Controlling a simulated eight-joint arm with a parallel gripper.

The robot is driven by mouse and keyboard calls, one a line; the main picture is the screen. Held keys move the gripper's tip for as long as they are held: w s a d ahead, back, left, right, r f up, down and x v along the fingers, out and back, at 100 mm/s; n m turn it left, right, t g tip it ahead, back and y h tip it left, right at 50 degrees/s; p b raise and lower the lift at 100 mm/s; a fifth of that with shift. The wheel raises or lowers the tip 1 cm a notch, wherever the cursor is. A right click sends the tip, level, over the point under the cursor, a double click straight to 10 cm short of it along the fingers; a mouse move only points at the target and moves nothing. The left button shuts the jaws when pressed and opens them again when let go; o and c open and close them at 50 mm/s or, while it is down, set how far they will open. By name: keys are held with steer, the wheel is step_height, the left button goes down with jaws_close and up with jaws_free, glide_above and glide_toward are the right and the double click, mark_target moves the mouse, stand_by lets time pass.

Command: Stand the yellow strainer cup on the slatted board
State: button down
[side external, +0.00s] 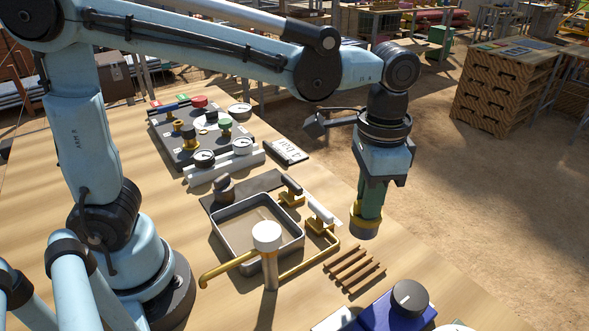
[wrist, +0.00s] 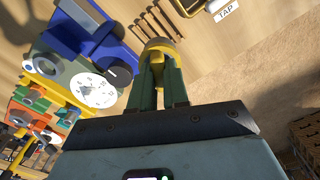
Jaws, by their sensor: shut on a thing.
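My gripper (side external: 370,205) is shut on the yellow strainer cup (side external: 364,227). The cup has a yellow band and a grey lower part, and hangs roughly upright below my fingers. In the wrist view the cup (wrist: 160,46) sits between the green fingertips (wrist: 157,72), which hide part of it. The slatted board (side external: 355,268) is a small set of brown slats lying on the table, below and just nearer the camera than the cup. It also shows in the wrist view (wrist: 153,21), beyond the cup. The cup appears raised above the table and apart from the board.
A grey tray (side external: 226,238) with a white-topped tap (side external: 267,236) and brass pipes is left of the board. A blue block with a black knob (side external: 410,297) stands close in front. A gauge panel (side external: 200,125) is further back. The table edge is close on the right.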

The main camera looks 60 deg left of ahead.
mark_target(362, 232)
steer(key=shift+f, duration=2.5)
steer(key=shift+f, duration=0.35)
steer(key=shift+f, duration=1.1)
steer(key=shift+f, duration=1)
steer(key=c, duration=0.6)
jaws_free()
steer(key=shift+o, duration=0.2)
steer(key=shift+r, duration=3.5)
